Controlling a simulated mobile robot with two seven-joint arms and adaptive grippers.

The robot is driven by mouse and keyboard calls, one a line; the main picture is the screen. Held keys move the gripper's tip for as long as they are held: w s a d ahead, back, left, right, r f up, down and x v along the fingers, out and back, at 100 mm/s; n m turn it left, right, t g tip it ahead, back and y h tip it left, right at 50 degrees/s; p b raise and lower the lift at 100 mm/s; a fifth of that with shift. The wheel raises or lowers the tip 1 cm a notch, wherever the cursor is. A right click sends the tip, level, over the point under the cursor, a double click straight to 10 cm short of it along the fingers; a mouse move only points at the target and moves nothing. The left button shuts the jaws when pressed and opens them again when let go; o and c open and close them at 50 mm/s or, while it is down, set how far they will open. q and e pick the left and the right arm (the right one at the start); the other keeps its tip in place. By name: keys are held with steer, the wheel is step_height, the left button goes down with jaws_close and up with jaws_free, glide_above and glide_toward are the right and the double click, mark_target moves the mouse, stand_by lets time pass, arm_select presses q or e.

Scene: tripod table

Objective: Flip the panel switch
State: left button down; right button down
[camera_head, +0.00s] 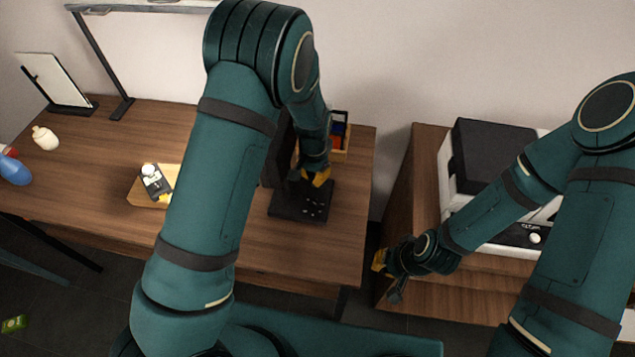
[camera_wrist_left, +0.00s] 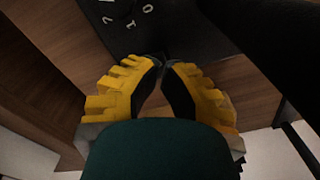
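A black panel (camera_head: 290,207) with small white marks lies on the wooden table under my left gripper. The marks (camera_head: 312,208) are too small to read in the head view. In the left wrist view the panel (camera_wrist_left: 175,25) fills the top, with white marks (camera_wrist_left: 130,22) that look like a 1 and a 0. My left gripper (camera_head: 318,180) is just above or at the panel; contact cannot be told. Its yellow fingers (camera_wrist_left: 163,62) have their tips together with nothing seen between them. My right gripper (camera_head: 385,265) is away from the panel, beside the right cabinet, its fingers unclear.
A black upright item and a small box (camera_head: 341,135) stand behind the panel, partly hidden by my left arm. A wooden board (camera_head: 140,194) with small items lies left. A black-and-white machine (camera_head: 490,155) stands on the right cabinet (camera_head: 405,185). A gap separates the furniture.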

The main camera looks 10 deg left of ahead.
arm_select(q)
steer(key=shift+f+b, duration=0.7)
steer(key=shift+f, duration=0.4)
stand_by(0.5)
steer(key=shift+r, duration=0.2)
steer(key=shift+r+p, duration=2.55)
steer(key=shift+r, duration=0.85)
